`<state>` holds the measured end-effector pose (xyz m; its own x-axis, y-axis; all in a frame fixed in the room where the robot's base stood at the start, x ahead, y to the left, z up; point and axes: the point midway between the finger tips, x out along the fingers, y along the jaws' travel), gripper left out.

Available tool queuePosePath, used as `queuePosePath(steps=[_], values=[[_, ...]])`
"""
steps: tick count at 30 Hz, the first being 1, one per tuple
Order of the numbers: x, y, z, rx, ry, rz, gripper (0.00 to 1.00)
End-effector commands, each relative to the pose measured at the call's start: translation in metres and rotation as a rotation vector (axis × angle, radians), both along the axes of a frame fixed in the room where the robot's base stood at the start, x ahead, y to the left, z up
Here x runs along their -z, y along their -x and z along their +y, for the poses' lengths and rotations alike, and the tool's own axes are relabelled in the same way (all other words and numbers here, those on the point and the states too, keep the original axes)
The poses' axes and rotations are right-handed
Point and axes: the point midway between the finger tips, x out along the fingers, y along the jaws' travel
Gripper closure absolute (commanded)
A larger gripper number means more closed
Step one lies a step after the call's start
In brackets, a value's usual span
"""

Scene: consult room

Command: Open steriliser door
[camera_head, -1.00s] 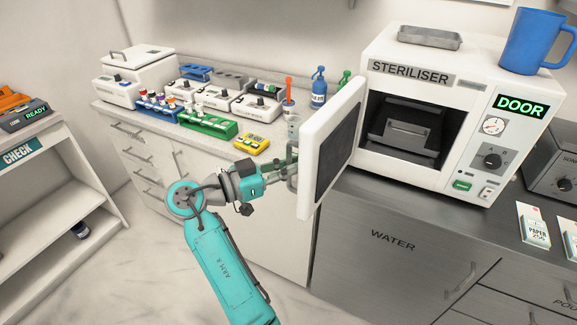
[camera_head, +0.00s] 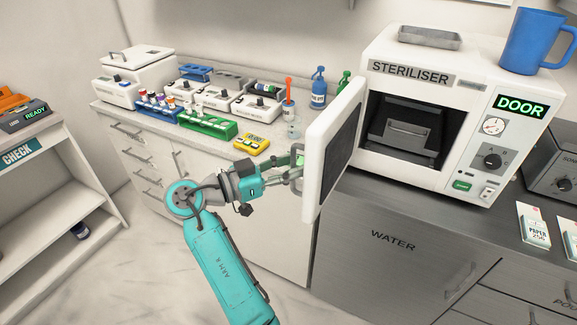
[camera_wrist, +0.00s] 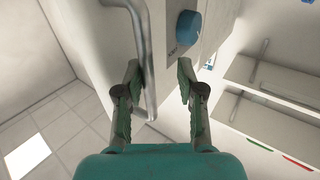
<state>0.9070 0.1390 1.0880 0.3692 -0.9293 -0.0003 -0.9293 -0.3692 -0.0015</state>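The white steriliser (camera_head: 415,48) stands on the counter at the right. Its door (camera_head: 318,165) stands wide open, swung out to the left of the dark chamber, and a grey tray (camera_head: 400,138) shows inside. A green "DOOR" display (camera_head: 520,106) is lit. My gripper (camera_head: 298,167) is at the outer side of the door, partly hidden by the door edge. In the wrist view my gripper (camera_wrist: 158,72) has its fingers apart. The silver door handle (camera_wrist: 147,50) runs between them, nearer the left finger, and is not clamped.
A blue mug (camera_head: 533,40) and a metal tray (camera_head: 430,38) sit on top of the steriliser. Tube racks (camera_head: 208,125), a yellow timer (camera_head: 252,145) and bottles (camera_head: 319,90) stand on the counter behind my arm. Open floor lies left of the arm.

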Motion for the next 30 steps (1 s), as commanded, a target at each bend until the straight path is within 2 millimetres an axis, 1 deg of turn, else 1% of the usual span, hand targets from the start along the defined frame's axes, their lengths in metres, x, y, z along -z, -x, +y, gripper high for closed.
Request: queuePosePath(steps=[5, 15, 19, 24, 30], values=[[0.0, 0.005, 0.015, -0.002, 0.001, 0.0, 0.62], [0.0, 0.029, 0.076, -0.004, 0.0, 0.001, 0.62], [0.0, 0.037, 0.095, -0.003, 0.0, 0.0, 0.62], [0.0, 0.043, 0.108, 0.0, 0.0, 0.001, 0.62], [0.001, 0.044, 0.112, -0.001, 0.0, 0.001, 0.62]])
